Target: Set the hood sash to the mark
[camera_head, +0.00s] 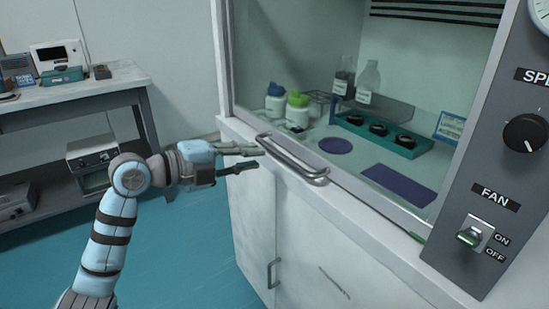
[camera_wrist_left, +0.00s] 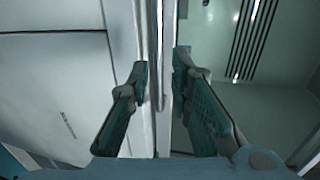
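The hood sash is a large glass pane with a pale bottom rail (camera_head: 378,202), low in the hood front. A grey bar handle (camera_head: 292,157) sticks out from the rail. It also shows as an upright bar in the left wrist view (camera_wrist_left: 162,75). A small green mark (camera_head: 417,237) shows at the right end of the rail. My left gripper (camera_head: 260,158) is open just left of the handle. In the left wrist view its fingers (camera_wrist_left: 161,66) stand apart on either side of the bar; contact cannot be told. My right gripper is out of view.
Behind the glass are bottles (camera_head: 297,110), a teal tray (camera_head: 383,134) and purple mats (camera_head: 398,184). A control panel (camera_head: 500,150) with knob (camera_head: 524,133) and fan switch (camera_head: 474,233) stands right. A side table (camera_head: 70,95) with instruments is left; floor between is clear.

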